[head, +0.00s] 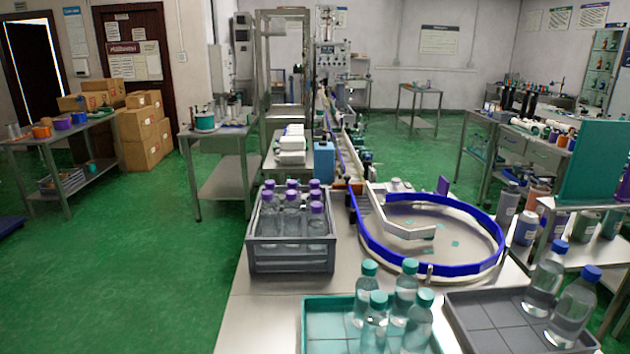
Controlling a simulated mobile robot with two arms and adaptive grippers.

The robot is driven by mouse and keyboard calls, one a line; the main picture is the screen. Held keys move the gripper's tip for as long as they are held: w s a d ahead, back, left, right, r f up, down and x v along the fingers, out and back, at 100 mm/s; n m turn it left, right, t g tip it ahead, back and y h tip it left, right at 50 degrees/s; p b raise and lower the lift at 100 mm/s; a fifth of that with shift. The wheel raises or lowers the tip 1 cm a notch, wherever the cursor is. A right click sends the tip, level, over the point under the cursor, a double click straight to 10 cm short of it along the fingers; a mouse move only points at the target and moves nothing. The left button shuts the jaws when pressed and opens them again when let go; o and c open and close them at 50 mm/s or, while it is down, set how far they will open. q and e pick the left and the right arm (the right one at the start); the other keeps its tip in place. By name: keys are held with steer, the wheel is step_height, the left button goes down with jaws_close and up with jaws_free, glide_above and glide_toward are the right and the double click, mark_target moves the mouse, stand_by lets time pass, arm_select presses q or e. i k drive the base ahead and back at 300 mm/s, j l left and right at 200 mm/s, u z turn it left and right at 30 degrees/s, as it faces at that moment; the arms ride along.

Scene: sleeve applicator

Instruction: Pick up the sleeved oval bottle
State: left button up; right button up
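I cannot tell which bottle is the sleeved oval one. Several clear bottles with purple caps (291,219) stand upright in a grey crate (291,260) on the near table. Several clear bottles with teal caps (405,300) stand in a teal tray (330,335) at the front. Two clear bottles with blue caps (543,285) stand in a dark grey tray (478,318) at the front right. No sleeve can be made out on these bottles. Neither of my grippers shows in the head view.
A round turntable with a blue rim (430,268) sits behind the trays and feeds a conveyor running back. A side cart at right holds darker containers (507,205) and a teal panel (597,165). The near table's left front (262,315) is bare. Green floor lies open at left.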

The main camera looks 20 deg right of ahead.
mark_target(562, 218)
steer(key=k+l, duration=0.1)
steer(key=l, duration=0.85)
steer(key=k+l+z, duration=0.15)
steer(key=l, duration=1.75)
steer(key=i+l, duration=0.1)
steer(key=l, duration=0.25)
steer(key=i+l+z, duration=0.1)
steer(key=l, duration=0.3)
steer(key=i+l, duration=0.1)
steer(key=l, duration=0.25)
steer(key=i+l+z, duration=0.1)
steer(key=l, duration=0.3)
